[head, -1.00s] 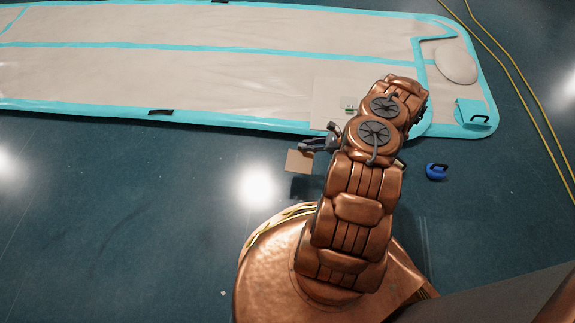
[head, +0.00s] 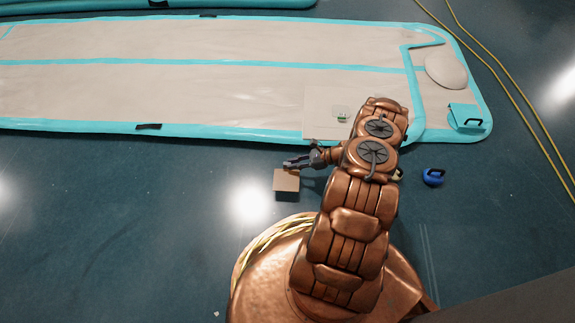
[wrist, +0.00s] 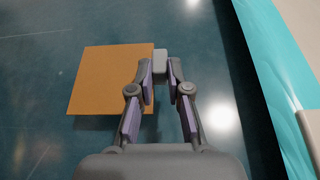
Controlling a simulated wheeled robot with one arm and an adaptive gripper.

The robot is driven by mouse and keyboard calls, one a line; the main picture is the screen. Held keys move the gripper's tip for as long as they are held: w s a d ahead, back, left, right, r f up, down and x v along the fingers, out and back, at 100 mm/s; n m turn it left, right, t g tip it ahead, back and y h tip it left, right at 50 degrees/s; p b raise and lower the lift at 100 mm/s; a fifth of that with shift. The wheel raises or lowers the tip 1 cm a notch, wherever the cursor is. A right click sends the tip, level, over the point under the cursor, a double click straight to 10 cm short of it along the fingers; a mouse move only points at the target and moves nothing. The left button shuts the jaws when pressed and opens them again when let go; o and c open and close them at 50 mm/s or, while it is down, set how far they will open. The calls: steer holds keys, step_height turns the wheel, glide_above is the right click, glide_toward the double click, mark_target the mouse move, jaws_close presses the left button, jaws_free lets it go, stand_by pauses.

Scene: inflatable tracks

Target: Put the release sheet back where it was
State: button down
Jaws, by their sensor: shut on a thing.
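The release sheet appears to be the flat square tan-orange sheet (wrist: 108,82) in the wrist view. It also shows as a small tan square (head: 286,181) below my gripper in the head view. My gripper (wrist: 160,73) is shut on a small grey block (wrist: 160,60) that meets the sheet's right edge and looks like its tab. The sheet extends to the left of the fingers, in front of the dark floor. Its height above the floor is hard to tell. In the head view my gripper (head: 287,163) is just off the mat's near edge.
A long beige inflatable mat (head: 200,95) with turquoise edging lies behind. A pale square patch (head: 318,122) with a small green-marked piece (head: 342,116) lies on it. A blue item with a black handle (head: 433,177) sits on the floor at right. Yellow lines (head: 510,90) run beyond. Floor at left is clear.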

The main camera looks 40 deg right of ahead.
steer(key=w, duration=0.1)
steer(key=w+b, duration=0.1)
steer(key=w, duration=0.2)
steer(key=shift+w+d+f, duration=0.1)
steer(key=shift+d+f, duration=0.05)
steer(key=shift+f, duration=0.1)
steer(key=shift+w+f+b, duration=0.2)
steer(key=shift+f+b, duration=1.2)
steer(key=shift+f, duration=0.3)
steer(key=shift+f, duration=0.15)
steer(key=c, duration=1.1)
jaws_free()
